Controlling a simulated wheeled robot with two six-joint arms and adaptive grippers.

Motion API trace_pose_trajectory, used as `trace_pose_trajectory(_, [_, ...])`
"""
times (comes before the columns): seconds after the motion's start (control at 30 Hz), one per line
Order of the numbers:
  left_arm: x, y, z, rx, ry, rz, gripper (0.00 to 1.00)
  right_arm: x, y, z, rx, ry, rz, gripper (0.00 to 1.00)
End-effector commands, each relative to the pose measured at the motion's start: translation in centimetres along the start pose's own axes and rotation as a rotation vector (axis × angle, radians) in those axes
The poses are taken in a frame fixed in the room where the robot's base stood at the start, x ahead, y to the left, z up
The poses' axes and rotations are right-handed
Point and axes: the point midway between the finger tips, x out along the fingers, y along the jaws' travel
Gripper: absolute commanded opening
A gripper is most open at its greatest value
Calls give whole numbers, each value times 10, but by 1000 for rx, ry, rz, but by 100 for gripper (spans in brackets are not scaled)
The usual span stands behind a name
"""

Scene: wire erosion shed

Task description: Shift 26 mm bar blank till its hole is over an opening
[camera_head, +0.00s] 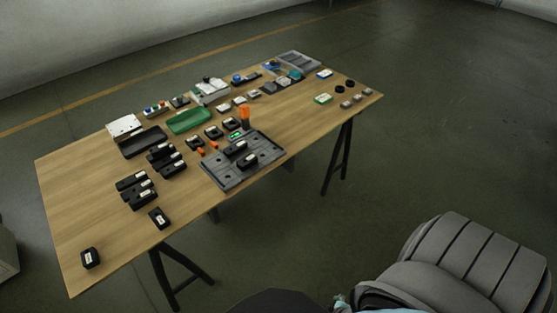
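A dark grey plate (222,178) with several small dark openings lies near the front edge of the wooden table. Two black blocks with white labels lie on it, one toward the back (235,148) and one nearer the middle (247,161). More black labelled blocks stand to the left on the table, among them one near the front edge (159,218) and one at the near left corner (90,258). The labels are too small to read, so I cannot tell which is the 26 mm bar blank. Its hole cannot be made out. Neither of my grippers is in view.
The table (75,180) has bare wood at the left and right of the plate. An orange upright thing (244,114) stands behind the plate. A green tray (190,121), a black tray (144,142) and a grey tray (297,60) lie further back. A grey padded seat (470,265) stands at the right.

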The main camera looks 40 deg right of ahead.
Motion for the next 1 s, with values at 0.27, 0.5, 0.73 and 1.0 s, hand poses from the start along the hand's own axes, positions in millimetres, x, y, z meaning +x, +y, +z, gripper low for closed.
trace_pose_trajectory(0.27, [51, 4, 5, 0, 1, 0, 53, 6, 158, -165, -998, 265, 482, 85])
trace_pose_trajectory(0.5, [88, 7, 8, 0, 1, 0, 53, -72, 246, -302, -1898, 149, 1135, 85])
trace_pose_trajectory(0.73, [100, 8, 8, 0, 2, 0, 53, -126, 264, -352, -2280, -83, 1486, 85])
trace_pose_trajectory(1.0, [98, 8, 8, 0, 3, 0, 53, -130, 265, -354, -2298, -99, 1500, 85])
